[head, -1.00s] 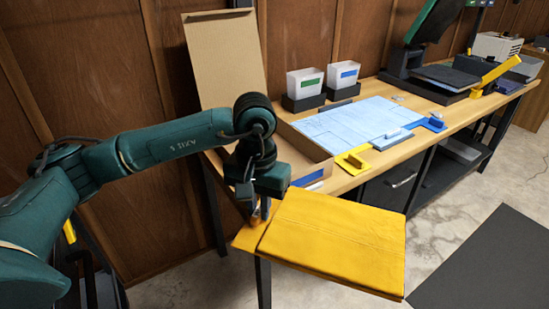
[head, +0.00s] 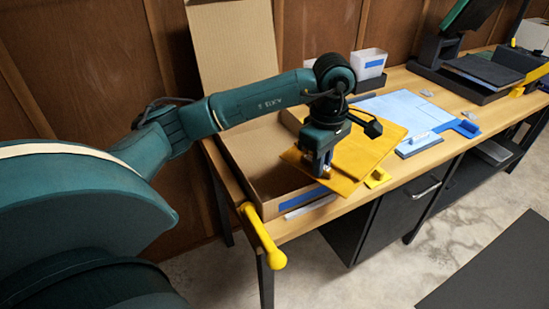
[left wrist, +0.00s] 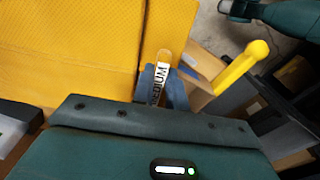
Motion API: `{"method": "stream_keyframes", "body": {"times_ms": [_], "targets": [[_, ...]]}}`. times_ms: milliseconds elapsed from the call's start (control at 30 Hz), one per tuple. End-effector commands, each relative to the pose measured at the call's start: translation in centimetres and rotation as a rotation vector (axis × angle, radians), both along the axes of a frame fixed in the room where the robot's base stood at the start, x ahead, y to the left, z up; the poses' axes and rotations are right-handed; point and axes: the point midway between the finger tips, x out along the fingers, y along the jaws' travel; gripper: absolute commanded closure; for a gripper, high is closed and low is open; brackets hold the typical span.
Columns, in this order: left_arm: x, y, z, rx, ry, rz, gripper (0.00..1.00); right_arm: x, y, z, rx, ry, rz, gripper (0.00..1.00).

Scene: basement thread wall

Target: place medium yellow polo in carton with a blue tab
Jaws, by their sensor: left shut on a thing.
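The folded yellow polo (head: 372,150) lies flat on a thin yellow-orange board. My left gripper (head: 322,172) is shut on the near left edge of this polo and board and holds them above the bench. In the left wrist view the polo (left wrist: 70,45) fills the upper left, and a white size label with black letters shows between the blue fingers (left wrist: 163,88). The open carton (head: 232,150) stands left of the polo, lid upright behind it. Its blue tab (head: 303,198) is on the front wall. The polo overlaps the carton's right part in view. My right gripper is not in view.
A light blue folded garment (head: 405,108) lies on the bench to the right. A white bin with a blue label (head: 368,68) stands behind. A dark press stands far right.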

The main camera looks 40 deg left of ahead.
Motion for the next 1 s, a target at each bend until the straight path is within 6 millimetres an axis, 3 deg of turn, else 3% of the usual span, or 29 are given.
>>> {"method": "stream_keyframes", "body": {"times_ms": [200, 400, 567, 800, 1000], "targets": [[1.1, 2.8, 0.5, -0.011, 0.008, 0.680, 1.00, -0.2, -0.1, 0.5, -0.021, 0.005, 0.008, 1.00], [1.6, 4.6, 0.5, -0.012, 0.014, 1.105, 1.00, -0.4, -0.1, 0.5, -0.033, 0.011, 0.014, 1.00], [1.6, 5.1, 0.1, -0.011, 0.018, 1.247, 1.00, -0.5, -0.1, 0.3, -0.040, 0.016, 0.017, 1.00], [1.6, 5.2, -4.1, -0.009, 0.020, 1.268, 1.00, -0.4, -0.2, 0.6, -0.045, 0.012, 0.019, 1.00], [1.7, 5.2, -6.0, -0.011, 0.017, 1.265, 1.00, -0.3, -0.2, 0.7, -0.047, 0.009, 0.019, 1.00]]}}
